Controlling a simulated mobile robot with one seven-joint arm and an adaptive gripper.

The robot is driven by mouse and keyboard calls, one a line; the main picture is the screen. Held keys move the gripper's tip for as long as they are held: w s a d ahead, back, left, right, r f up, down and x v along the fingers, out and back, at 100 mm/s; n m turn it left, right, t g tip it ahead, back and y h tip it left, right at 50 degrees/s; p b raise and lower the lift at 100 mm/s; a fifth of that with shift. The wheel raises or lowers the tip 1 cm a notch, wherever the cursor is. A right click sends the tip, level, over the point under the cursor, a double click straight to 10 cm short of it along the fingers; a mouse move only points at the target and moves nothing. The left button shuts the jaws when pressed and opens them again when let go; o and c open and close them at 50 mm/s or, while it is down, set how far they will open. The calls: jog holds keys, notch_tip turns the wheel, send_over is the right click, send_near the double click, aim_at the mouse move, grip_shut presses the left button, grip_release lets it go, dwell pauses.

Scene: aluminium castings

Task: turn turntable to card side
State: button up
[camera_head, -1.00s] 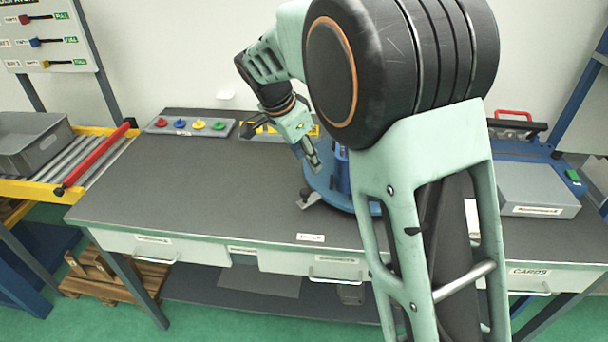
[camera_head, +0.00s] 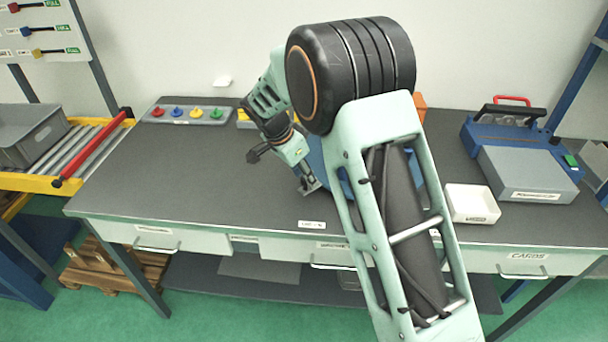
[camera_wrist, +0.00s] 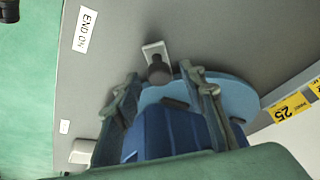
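The turntable is a blue disc (camera_head: 317,160), mostly hidden behind my arm in the head view. In the wrist view its light blue disc (camera_wrist: 243,97) shows with a darker blue block (camera_wrist: 165,135) on it. A dark round knob (camera_wrist: 158,74) stands at the disc's edge, with a pale metal plate (camera_wrist: 152,50) beside it. My gripper (camera_wrist: 160,76) is open, its fingers on either side of the knob in the picture. I cannot tell whether they touch it. In the head view my gripper (camera_head: 309,184) is low over the turntable's near left edge.
A white box (camera_head: 470,204) and a grey box on a blue fixture (camera_head: 525,172) are right of my arm. A panel of coloured knobs (camera_head: 187,115) lies at the back left. The roller conveyor (camera_head: 85,150) is at far left. The table's left half (camera_head: 190,175) is clear.

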jog(key=shift+f, duration=0.25)
grip_shut()
jog(key=shift+d, duration=0.25)
